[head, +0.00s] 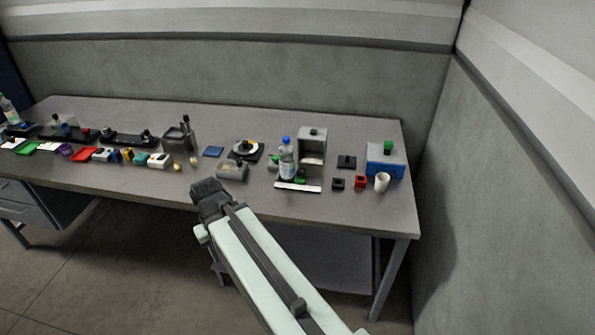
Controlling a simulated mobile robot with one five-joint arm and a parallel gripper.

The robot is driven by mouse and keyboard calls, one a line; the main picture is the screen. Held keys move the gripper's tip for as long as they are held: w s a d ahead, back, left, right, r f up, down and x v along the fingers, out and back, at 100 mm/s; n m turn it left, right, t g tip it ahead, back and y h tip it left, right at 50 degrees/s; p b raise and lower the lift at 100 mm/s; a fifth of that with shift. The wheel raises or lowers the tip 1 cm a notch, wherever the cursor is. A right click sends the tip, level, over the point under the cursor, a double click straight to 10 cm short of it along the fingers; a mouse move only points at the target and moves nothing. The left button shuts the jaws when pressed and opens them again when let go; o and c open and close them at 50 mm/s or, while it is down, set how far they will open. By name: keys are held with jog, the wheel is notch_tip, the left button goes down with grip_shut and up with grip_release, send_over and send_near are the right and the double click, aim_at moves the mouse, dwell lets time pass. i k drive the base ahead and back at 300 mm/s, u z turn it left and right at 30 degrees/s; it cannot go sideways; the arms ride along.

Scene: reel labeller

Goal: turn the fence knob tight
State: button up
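My gripper (209,190) is a dark block at the end of my arm, in front of the table's near edge. Its fingers are too small and dark to tell whether they are open or shut. A device with a round dark disc and a yellow centre (246,147), perhaps the reel labeller, stands on the table behind and right of my gripper. A grey block-like unit (232,171) sits just in front of it. I cannot make out for certain which small part is the fence knob. My gripper is apart from all these things.
The long grey table (345,212) holds several items. Right of the disc device stand a blue-capped bottle (286,160), a grey housing (312,143), a white cup (382,182) and a blue box with a green knob (385,163). Several dark fixtures and coloured blocks crowd the left.

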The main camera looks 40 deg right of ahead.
aim_at(300, 172)
jog(key=u, duration=0.3)
jog(key=i, duration=1)
